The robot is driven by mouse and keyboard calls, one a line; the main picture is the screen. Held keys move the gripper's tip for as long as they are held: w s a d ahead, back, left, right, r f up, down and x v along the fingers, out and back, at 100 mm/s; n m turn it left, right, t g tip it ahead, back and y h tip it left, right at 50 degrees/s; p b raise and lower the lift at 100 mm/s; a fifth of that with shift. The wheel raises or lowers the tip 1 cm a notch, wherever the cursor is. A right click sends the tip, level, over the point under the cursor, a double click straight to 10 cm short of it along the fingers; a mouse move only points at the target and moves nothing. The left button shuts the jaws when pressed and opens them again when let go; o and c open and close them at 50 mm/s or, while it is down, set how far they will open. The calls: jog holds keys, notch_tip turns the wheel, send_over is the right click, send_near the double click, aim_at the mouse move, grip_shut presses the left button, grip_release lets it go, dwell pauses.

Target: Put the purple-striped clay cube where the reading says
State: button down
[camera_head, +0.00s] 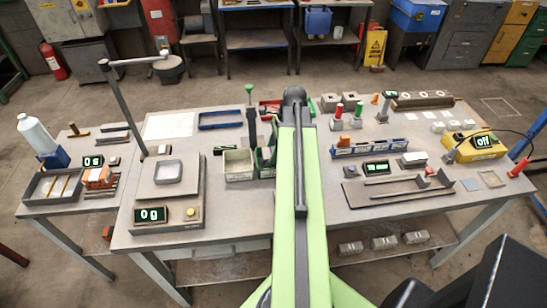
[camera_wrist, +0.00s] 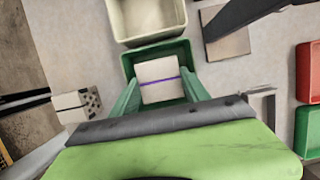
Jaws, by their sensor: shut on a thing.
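In the wrist view a pale clay cube (camera_wrist: 158,70) with a purple stripe sits between the two green fingers of my gripper (camera_wrist: 160,84). The fingers are shut on its sides. The cube shows within the outline of a green bin (camera_wrist: 181,48); I cannot tell whether it touches the floor of the bin. In the head view my arm hides the gripper and cube. A scale (camera_head: 180,172) with an empty-looking grey pan stands left of my arm, its display (camera_head: 151,214) reading 0 g.
A cream bin (camera_wrist: 121,30) adjoins the green bin. Red (camera_wrist: 309,60) and green (camera_wrist: 307,125) bins lie at the right, and a block with holes (camera_wrist: 78,103) at the left. A yellow device (camera_head: 472,150) and a metal tray (camera_head: 400,204) occupy the right of the bench.

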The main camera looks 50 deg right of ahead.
jog(key=shift+f+b, duration=0.3)
jog(key=shift+f, duration=0.65)
jog(key=shift+r, duration=0.25)
jog(key=shift+f, duration=0.25)
jog(key=c, duration=0.8)
grip_release()
jog(key=shift+r, duration=0.1)
jog(key=shift+r, duration=0.1)
jog(key=p+v, duration=1.2)
